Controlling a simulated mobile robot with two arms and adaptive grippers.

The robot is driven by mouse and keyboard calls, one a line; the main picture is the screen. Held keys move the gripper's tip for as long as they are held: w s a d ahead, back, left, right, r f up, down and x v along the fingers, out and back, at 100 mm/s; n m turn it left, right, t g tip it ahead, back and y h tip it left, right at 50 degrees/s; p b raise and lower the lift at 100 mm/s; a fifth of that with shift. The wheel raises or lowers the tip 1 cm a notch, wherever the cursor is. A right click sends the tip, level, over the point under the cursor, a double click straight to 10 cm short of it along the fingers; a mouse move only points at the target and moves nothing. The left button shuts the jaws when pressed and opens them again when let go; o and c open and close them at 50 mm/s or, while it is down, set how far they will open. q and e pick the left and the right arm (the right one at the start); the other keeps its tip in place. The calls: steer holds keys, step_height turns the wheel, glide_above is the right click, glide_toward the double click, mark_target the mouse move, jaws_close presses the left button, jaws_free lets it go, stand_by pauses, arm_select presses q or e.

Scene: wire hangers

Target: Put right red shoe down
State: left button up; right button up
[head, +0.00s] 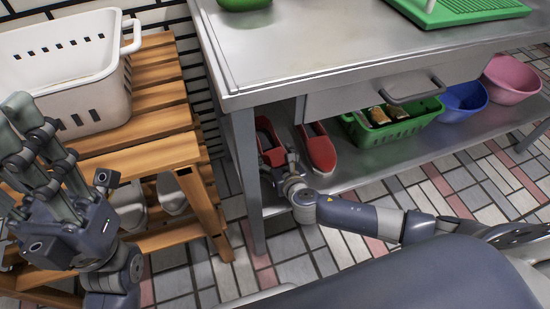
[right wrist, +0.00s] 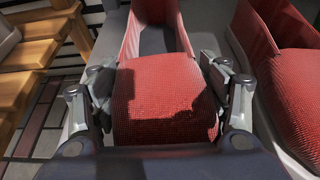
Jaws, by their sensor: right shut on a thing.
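Two red shoes are on the lower metal shelf under the table. In the head view the left one (head: 267,137) is at my right gripper (head: 281,172), which reaches in under the table and partly covers it. The other shoe (head: 318,150) is just to its right. In the right wrist view my right gripper is shut on the toe of a red shoe (right wrist: 165,100), one finger on each side. The second red shoe (right wrist: 288,85) is close by on the right. My left gripper (head: 32,140) is raised at the left, its fingers apart and empty.
The metal shelf (head: 365,173) also bears a green basket (head: 400,130) with items, a blue bowl (head: 463,103) and a pink bowl (head: 512,80). A table leg (head: 245,180) stands left of the shoes. A wooden rack (head: 160,98) with a white basket (head: 65,75) is at left.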

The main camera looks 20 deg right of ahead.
steer(key=shift+f, duration=0.15)
steer(key=o, duration=1.2)
steer(key=shift+o, duration=0.2)
